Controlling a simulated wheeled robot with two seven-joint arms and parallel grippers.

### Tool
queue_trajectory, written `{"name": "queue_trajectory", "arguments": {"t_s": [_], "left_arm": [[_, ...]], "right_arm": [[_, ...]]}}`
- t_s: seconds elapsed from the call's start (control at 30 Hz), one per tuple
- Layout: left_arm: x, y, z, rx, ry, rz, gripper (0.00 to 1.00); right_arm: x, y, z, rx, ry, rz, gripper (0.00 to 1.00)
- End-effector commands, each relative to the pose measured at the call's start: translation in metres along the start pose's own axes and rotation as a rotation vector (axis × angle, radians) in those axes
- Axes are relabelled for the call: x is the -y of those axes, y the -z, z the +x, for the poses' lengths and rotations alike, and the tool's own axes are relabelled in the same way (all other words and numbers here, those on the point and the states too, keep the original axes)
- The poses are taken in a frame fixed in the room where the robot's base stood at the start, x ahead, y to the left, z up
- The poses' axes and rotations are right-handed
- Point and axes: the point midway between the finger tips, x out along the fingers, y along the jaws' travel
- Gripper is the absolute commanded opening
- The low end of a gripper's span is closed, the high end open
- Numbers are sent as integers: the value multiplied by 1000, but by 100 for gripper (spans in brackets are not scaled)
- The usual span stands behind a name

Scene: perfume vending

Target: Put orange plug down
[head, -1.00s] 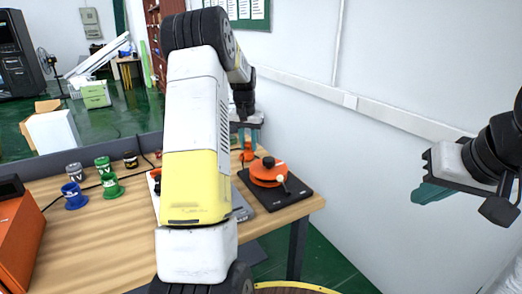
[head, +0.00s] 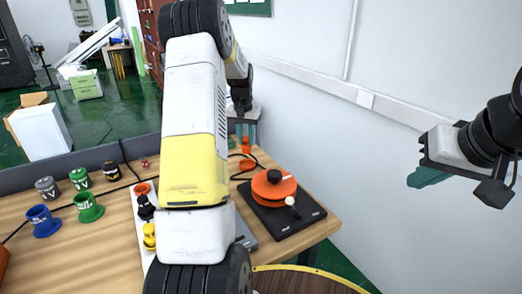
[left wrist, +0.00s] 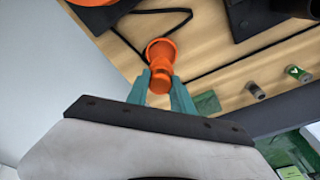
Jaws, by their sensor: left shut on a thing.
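The orange plug (left wrist: 161,50) has a wide round end and a narrower stem. In the left wrist view, my left gripper (left wrist: 160,85) is shut on the stem, with the wide end pointing away from the jaws toward the wooden table (left wrist: 110,55). In the head view the left gripper (head: 244,130) points down over the table's far right part, with the orange plug (head: 246,165) under it. I cannot tell whether the plug touches the table. My right gripper (head: 428,178) hangs at the right in front of the wall, away from the table; its jaw gap is not clear.
A black base with an orange disc (head: 273,190) stands at the table's right edge. A blue plug (head: 42,221) and a green plug (head: 88,207) stand at left, near several small canisters (head: 80,178). A white board (head: 146,198) is partly behind my left arm. A black cable runs by the orange plug.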

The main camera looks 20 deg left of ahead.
Motion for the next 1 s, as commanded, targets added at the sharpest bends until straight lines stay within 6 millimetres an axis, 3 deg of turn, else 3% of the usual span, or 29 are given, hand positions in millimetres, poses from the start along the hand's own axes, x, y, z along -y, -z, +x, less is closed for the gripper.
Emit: {"name": "queue_trajectory", "arguments": {"t_s": [0.1,0.27,0.5,0.87,0.9,1.0], "left_arm": [[0,-3,19,2,0,0,0],[0,-4,30,-1,0,0,0],[0,-10,61,2,-1,0,0],[0,-10,66,-1,0,0,0],[0,-10,66,-2,0,0,32],[0,-10,66,-2,0,0,50]], "right_arm": [[0,0,0,0,0,0,0],[0,0,0,0,0,0,0],[0,0,0,0,0,0,0],[0,0,0,0,0,0,0],[0,0,0,0,0,0,0],[0,0,0,0,0,0,0]]}}
